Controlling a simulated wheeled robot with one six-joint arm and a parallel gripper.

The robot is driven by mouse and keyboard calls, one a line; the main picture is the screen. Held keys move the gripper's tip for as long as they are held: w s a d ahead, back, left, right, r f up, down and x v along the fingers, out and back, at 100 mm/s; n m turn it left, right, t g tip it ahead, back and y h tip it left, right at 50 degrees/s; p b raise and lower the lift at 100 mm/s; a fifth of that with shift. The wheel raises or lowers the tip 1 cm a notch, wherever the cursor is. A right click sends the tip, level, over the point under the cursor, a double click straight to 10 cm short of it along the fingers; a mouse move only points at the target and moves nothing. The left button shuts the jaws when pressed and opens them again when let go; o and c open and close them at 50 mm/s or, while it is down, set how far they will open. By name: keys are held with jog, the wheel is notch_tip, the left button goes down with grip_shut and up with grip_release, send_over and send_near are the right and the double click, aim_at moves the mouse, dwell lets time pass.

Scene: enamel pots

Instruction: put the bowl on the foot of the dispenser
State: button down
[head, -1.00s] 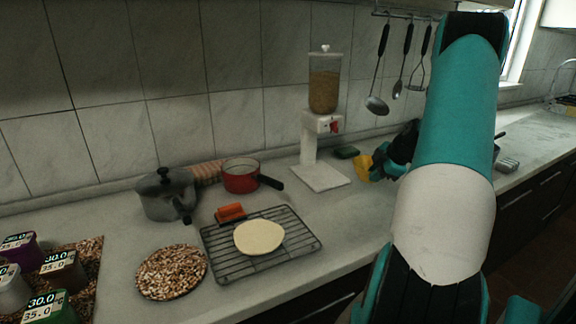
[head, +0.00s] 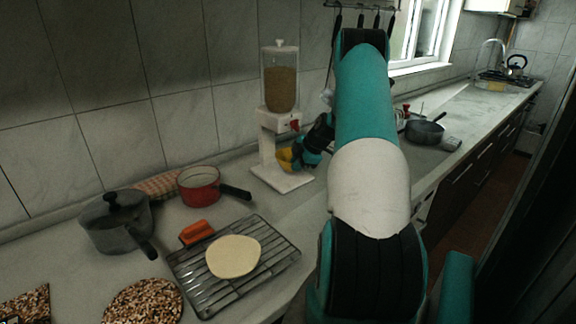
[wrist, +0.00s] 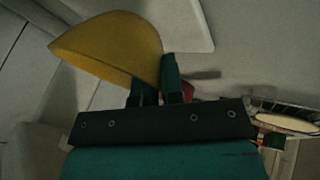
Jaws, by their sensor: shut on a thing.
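The yellow bowl (head: 285,160) is held at its rim by my gripper (head: 296,155); it also shows in the wrist view (wrist: 105,42), where both fingers (wrist: 157,82) close on its edge. The white dispenser (head: 279,122), with a clear tank of grain and a red lever, stands against the tiled wall. Its flat white foot (head: 284,183) juts out over the counter. In the head view the bowl overlaps the right part of the foot, below the spout. Whether it touches the foot cannot be told. My gripper hides part of the bowl.
A red saucepan (head: 199,187) with a black handle stands left of the dispenser. A wire rack (head: 184,270) with a flatbread (head: 233,257) lies in front. A grey pot (head: 116,226) is at the left. A dark pan (head: 425,130) stands further right.

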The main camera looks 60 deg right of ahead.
aim_at(286, 170)
jog(key=w, duration=0.1)
jog(key=w+f+p, duration=0.1)
jog(key=w+f, duration=0.1)
jog(key=shift+w+a+f, duration=0.1)
jog(key=shift+w+f, duration=0.15)
jog(key=shift+w, duration=0.15)
jog(key=shift+w+f, duration=0.1)
jog(key=shift+f, duration=0.1)
jog(key=c, duration=1.2)
grip_release()
jog(key=shift+f, duration=0.1)
